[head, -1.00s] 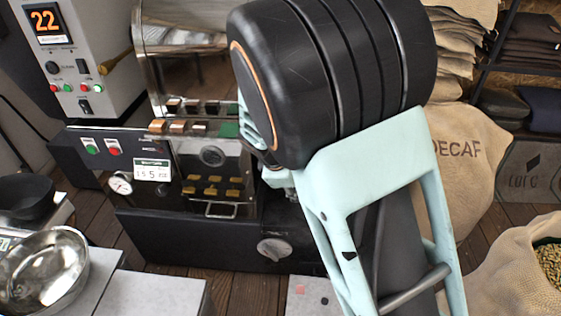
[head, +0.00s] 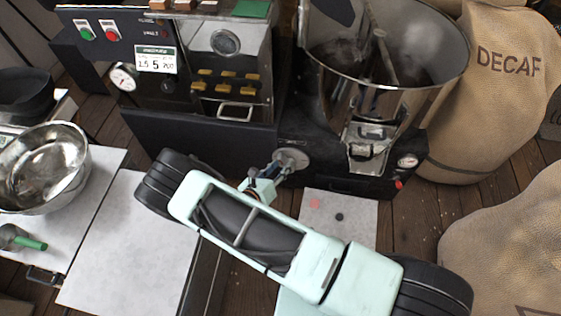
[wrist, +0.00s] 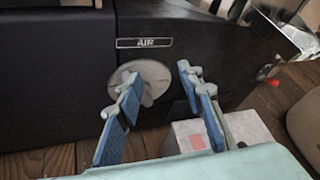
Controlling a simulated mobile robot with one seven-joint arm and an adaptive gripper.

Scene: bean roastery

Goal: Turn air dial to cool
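The air dial (wrist: 150,80) is a round grey knob on the dark front of the roaster base, under a plate that reads AIR (wrist: 144,43). In the head view the dial (head: 291,160) shows just beyond the end of my arm. My gripper (wrist: 158,97) is open in the wrist view, its blue-padded fingers apart. The left finger overlaps the dial's face, and the right finger stands to the right of it. Whether either finger touches the dial I cannot tell. The markings around the dial are too small to read. In the head view my gripper (head: 264,182) is partly hidden by my arm.
The roaster's metal cooling bin (head: 430,95) stands right of the dial. A light board with a red and a dark spot (head: 362,215) lies below it. A steel bowl (head: 45,165) sits at the left. A DECAF sack (head: 500,100) stands at the right.

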